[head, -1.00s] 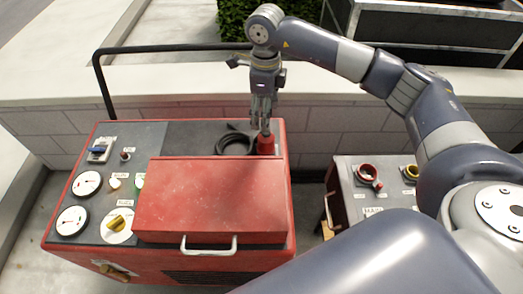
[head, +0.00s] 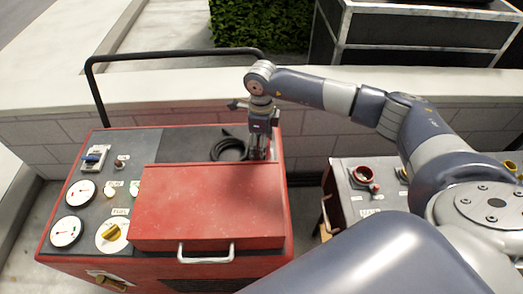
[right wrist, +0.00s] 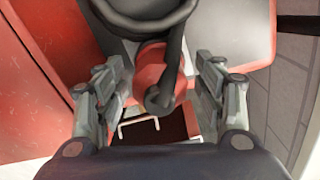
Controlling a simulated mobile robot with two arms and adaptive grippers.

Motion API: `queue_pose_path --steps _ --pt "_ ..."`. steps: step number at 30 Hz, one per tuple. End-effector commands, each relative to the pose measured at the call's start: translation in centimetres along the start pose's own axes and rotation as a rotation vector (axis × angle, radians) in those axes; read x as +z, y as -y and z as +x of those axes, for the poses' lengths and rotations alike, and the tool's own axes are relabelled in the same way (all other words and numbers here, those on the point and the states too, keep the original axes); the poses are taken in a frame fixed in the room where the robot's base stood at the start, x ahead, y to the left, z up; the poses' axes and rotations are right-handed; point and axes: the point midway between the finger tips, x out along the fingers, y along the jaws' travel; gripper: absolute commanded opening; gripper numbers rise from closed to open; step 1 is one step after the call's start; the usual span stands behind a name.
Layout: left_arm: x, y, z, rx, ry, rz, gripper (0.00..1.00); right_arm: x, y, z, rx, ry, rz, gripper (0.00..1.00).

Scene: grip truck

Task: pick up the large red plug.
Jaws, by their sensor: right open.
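The large red plug (right wrist: 150,68) stands between the two open fingers of my right gripper (right wrist: 160,90) in the right wrist view. A dark cable joins its near end and bends toward a coil. The fingers are on either side of the plug, with a visible gap to each. In the head view my right gripper (head: 259,150) points down at the back right of the red machine, beside the black cable coil (head: 229,148). It mostly hides the plug there. My left gripper is not in view.
The red lid (head: 210,205) with a metal handle (head: 206,256) lies in front of my gripper. A gauge panel (head: 92,215) is at the left. A second grey box with a red socket (head: 361,175) stands at the right. A low wall runs behind.

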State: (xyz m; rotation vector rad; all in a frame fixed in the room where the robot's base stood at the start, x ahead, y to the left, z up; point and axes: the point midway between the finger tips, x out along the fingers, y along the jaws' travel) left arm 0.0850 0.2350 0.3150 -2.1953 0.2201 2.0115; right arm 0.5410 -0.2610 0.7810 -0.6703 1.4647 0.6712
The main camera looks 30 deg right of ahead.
Motion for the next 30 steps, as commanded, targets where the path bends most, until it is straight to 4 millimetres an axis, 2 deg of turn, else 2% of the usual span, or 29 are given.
queue_pose_path --steps 3,9,11,15,17,26,30 --pt "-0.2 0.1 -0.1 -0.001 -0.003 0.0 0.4 0.0 0.0 0.8 0.001 -0.001 0.0 0.64" --pt "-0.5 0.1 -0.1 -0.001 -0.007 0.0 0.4 0.0 0.0 0.8 0.0 0.0 0.0 0.64" --pt "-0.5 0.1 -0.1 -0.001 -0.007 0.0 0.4 0.0 0.0 0.8 0.0 0.0 0.0 0.52" --pt "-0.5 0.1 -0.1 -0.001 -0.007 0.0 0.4 0.0 0.0 0.8 0.0 0.0 0.0 0.2" --pt "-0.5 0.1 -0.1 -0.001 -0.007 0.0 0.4 0.0 0.0 0.8 0.0 0.0 0.0 0.08" --pt "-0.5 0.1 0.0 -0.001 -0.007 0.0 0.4 0.1 0.0 0.5 -0.001 0.002 0.0 0.08" --pt "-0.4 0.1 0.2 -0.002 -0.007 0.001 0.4 0.1 0.1 -1.2 -0.004 0.005 0.0 0.08"
